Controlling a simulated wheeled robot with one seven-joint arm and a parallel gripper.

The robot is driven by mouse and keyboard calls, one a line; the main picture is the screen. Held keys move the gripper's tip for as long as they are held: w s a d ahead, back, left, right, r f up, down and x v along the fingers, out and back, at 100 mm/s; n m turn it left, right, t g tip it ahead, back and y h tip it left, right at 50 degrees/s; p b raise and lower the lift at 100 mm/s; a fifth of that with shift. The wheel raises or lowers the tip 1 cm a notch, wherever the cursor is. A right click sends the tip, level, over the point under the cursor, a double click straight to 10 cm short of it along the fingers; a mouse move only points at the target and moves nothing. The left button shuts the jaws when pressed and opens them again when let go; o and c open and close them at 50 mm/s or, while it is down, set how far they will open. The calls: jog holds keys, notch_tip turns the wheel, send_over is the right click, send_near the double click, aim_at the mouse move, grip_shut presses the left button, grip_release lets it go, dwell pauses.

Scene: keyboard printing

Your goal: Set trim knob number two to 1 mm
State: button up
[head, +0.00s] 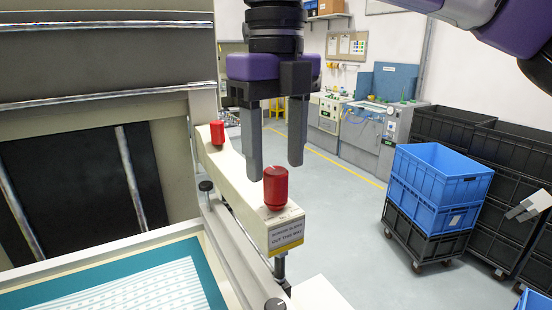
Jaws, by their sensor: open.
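A black knob (275,304) with a pale mark on top shows at the bottom edge, partly cut off. A second black knob (205,186) stands farther back, left of the cream beam. I cannot read a number or mm scale at either, so I cannot tell which is trim knob two.
The cream beam (240,190) carries a near red cap (276,188) and a far red cap (217,133). A teal-framed screen (205,275) lies at lower left. Blue crates (440,175) on a dolly stand right. Open floor (345,225) lies between.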

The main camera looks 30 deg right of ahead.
aim_at(275, 171)
jog(key=shift+r, duration=1.95)
jog(key=shift+f, duration=0.1)
